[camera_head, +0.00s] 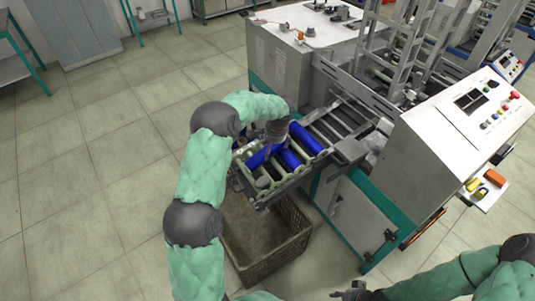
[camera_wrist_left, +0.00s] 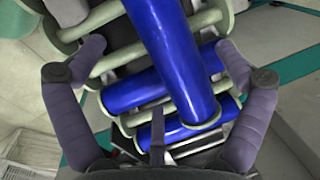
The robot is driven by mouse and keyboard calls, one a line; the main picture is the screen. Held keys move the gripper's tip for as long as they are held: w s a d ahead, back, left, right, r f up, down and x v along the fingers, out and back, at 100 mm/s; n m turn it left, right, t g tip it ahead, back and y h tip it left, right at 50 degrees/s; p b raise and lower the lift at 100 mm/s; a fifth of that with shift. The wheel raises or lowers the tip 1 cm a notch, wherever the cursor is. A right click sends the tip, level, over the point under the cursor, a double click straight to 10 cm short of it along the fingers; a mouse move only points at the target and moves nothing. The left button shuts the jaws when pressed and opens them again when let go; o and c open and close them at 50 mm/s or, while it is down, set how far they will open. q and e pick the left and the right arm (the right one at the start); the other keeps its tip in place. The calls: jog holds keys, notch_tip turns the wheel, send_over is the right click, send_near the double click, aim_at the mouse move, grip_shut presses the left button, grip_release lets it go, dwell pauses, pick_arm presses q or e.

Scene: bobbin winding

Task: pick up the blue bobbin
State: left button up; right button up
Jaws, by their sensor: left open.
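Several blue bobbins lie on the rack at the machine's near end. In the head view, one blue bobbin (camera_head: 260,158) lies at a different angle from two others, (camera_head: 290,159) and (camera_head: 305,139). In the left wrist view, one blue bobbin (camera_wrist_left: 175,55) runs down from the top edge between my fingers and crosses over another bobbin (camera_wrist_left: 128,92); a third (camera_wrist_left: 160,132) shows lower. My left gripper (camera_wrist_left: 163,45) is open around the crossing bobbin, with gaps on both sides. It partly hides the bobbins in the head view (camera_head: 276,138). My right gripper (camera_head: 350,292) is at the bottom edge, its jaws unclear.
A brown crate (camera_head: 265,240) stands on the floor below the rack (camera_head: 262,190). The machine's control panel (camera_head: 485,100) rises at the right. A small table (camera_head: 485,188) with orange and yellow items stands beside it. The floor at the left is clear.

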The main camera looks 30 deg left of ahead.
pick_arm(q)
jog(key=f, duration=0.2)
jog(key=f+b, duration=0.1)
jog(key=shift+w+a+f, duration=0.2)
jog(key=shift+w+a, duration=0.1)
jog(key=shift+a, duration=0.05)
jog(key=c, duration=1.4)
jog(key=shift+c, duration=0.3)
jog(key=shift+r, duration=0.15)
